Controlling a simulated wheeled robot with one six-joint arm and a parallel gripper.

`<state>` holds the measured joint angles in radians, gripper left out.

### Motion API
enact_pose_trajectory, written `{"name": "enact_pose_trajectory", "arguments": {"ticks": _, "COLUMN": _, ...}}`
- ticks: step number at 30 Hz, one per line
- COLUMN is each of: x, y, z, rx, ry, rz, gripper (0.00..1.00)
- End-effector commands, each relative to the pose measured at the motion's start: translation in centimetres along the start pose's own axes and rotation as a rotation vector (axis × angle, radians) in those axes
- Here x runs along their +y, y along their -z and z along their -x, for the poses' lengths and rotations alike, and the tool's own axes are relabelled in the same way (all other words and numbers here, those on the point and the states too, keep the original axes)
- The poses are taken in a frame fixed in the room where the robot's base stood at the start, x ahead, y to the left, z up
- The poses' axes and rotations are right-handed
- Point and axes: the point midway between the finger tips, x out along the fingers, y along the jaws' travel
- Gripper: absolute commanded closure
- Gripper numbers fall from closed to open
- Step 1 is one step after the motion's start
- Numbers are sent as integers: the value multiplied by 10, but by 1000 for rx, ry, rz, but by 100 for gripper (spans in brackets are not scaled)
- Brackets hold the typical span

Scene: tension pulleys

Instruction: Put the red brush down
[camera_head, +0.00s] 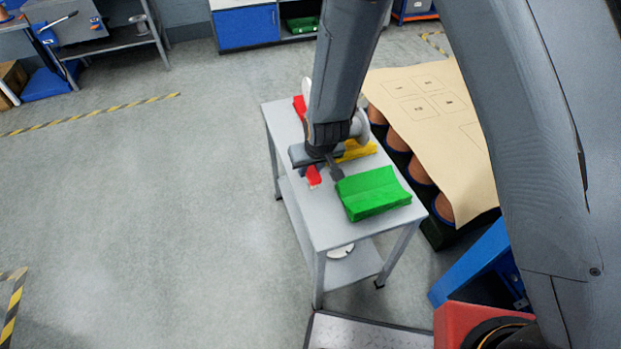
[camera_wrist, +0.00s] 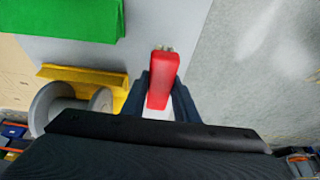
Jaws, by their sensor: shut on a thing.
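The red brush (camera_head: 313,177) is by the left edge of a grey table (camera_head: 328,231). In the wrist view the red brush (camera_wrist: 162,82) lies between the two dark fingers of my gripper (camera_wrist: 160,92), which is shut on it. Pale bristles show at its far end. In the head view my gripper (camera_head: 322,172) is low over the table and partly hidden by my arm. I cannot tell whether the brush touches the tabletop.
A green folded item (camera_head: 375,194) lies right of the brush. A yellow piece (camera_head: 357,151) and a grey spool (camera_wrist: 72,104) are close by. A red item (camera_head: 299,106) is at the far end.

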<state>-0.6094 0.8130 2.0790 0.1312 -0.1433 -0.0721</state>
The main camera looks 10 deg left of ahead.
Motion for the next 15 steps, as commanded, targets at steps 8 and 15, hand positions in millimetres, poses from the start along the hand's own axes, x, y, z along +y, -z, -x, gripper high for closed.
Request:
{"name": "enact_pose_trajectory", "arguments": {"ticks": 8, "x": 0, "y": -14, "z": -32, "rx": -1, "ry": 0, "rz": 0, "gripper": 98}}
{"name": "enact_pose_trajectory", "arguments": {"ticks": 15, "x": 0, "y": -16, "z": -37, "rx": 0, "ry": 0, "rz": -1, "gripper": 98}}
